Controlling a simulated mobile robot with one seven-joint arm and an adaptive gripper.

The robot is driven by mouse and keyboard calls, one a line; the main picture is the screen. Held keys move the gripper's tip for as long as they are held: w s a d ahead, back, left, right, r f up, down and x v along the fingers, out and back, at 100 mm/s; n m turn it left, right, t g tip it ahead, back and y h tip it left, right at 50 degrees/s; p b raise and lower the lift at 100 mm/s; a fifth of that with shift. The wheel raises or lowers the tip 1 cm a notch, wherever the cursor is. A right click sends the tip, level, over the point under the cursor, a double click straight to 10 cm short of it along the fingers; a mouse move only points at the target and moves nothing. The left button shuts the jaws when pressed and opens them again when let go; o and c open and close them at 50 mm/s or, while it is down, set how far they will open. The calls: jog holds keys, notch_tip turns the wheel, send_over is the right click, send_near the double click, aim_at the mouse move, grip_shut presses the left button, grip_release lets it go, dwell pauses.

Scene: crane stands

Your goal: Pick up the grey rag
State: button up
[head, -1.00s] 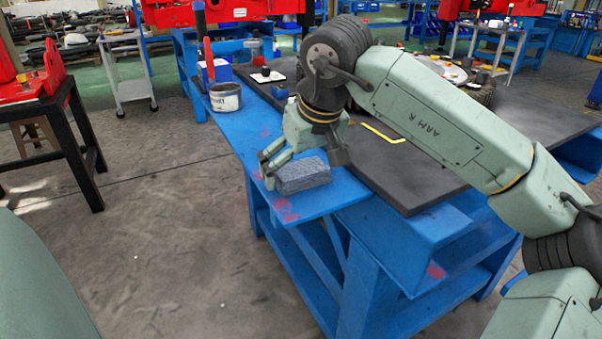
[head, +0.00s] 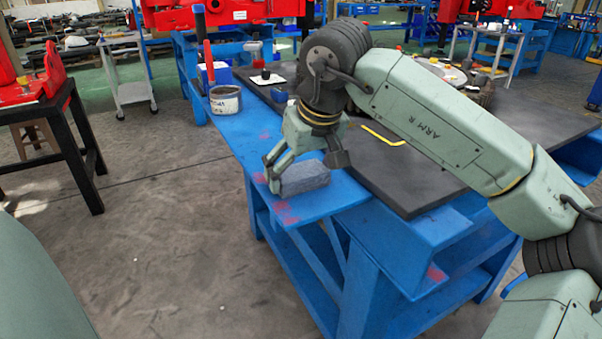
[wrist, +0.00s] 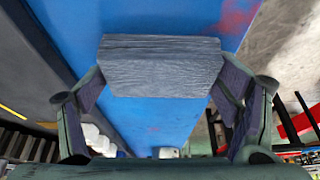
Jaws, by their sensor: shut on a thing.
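The grey rag (head: 305,179) is a block-like folded bundle on the blue ledge at the near left corner of the workbench. It also shows in the wrist view (wrist: 163,66), lying between the two fingers. My gripper (head: 273,180) is down at the rag in the head view. In the wrist view my gripper (wrist: 163,80) has a fingertip against each end of the rag and is shut on it. The rag still appears to be at the level of the ledge; any gap beneath it cannot be made out.
The blue workbench (head: 245,136) has a dark mat (head: 440,165) to the right of the rag. A paint can (head: 225,100) stands farther back on the ledge. A yellow bent rod (head: 383,135) lies on the mat. Open floor (head: 160,230) is to the left.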

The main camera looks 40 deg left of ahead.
aim_at(297, 166)
jog(key=shift+r, duration=0.1)
jog(key=shift+r, duration=0.6)
notch_tip(297, 166, up, 2)
jog(key=shift+r, duration=0.15)
jog(key=s+a+r+b, duration=0.1)
jog(key=s, duration=1.5)
jog(key=shift+a+r+b, duration=0.15)
jog(key=shift+b, duration=0.25)
jog(key=o, duration=0.7)
jog(key=c, duration=0.5)
jog(key=shift+o, duration=0.2)
